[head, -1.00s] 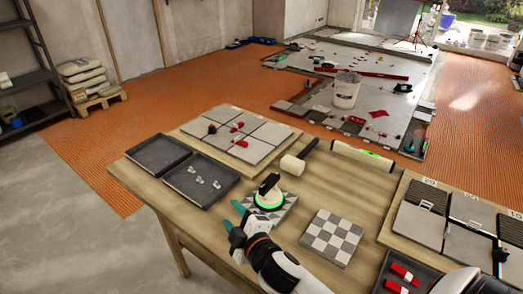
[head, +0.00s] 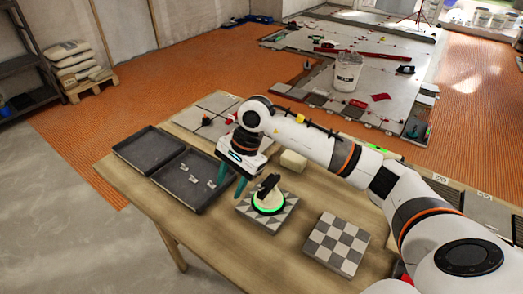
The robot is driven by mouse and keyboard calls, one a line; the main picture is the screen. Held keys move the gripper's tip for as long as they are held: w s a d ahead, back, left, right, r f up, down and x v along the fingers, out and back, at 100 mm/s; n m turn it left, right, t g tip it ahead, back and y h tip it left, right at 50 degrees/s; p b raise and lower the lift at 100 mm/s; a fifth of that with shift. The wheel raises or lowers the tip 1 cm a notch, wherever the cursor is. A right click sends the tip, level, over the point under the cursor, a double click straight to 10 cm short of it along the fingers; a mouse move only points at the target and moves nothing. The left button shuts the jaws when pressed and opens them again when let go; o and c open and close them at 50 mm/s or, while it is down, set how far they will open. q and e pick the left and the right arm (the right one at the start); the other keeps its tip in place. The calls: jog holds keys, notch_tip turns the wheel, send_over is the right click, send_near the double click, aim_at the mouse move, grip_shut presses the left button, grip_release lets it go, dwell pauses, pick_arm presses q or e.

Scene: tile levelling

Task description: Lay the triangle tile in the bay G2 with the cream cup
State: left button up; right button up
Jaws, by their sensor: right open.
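The triangle tile (head: 286,222), grey and white, lies on the wooden table. The cream cup (head: 268,205), with a black handle and a green ring, stands on top of it. My right gripper (head: 230,186) is open and empty, its teal fingers pointing down, just left of and beyond the cup, apart from it. Its arm reaches in from the right. The labelled bays (head: 446,190) at the right are mostly hidden behind my arm, and I cannot tell which one is G2. My left gripper is out of view.
A checkered tile (head: 337,243) lies right of the triangle tile. Two dark trays (head: 150,150) stand at the left, the nearer holding small clear pieces. A mallet head (head: 293,162) and large tiles (head: 219,103) are behind, partly hidden by my arm. The table's front left is clear.

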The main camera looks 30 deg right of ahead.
aim_at(262, 188)
jog(key=w+d+r+h, duration=0.15)
jog(key=d+h, duration=0.25)
jog(key=d, duration=0.6)
jog(key=shift+g, duration=0.3)
jog(key=f+p, duration=0.1)
jog(key=f, duration=0.4)
jog(key=f+p, duration=0.2)
jog(key=f, duration=0.3)
jog(key=shift+s+a, duration=0.15)
jog(key=shift+a, duration=0.05)
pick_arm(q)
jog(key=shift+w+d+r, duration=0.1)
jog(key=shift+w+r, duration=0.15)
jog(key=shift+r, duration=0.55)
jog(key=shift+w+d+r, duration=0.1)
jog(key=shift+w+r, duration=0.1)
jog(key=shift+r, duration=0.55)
pick_arm(e)
jog(key=shift+f, duration=0.7)
jog(key=shift+c, duration=0.5)
grip_shut()
jog(key=shift+o, duration=0.5)
grip_release()
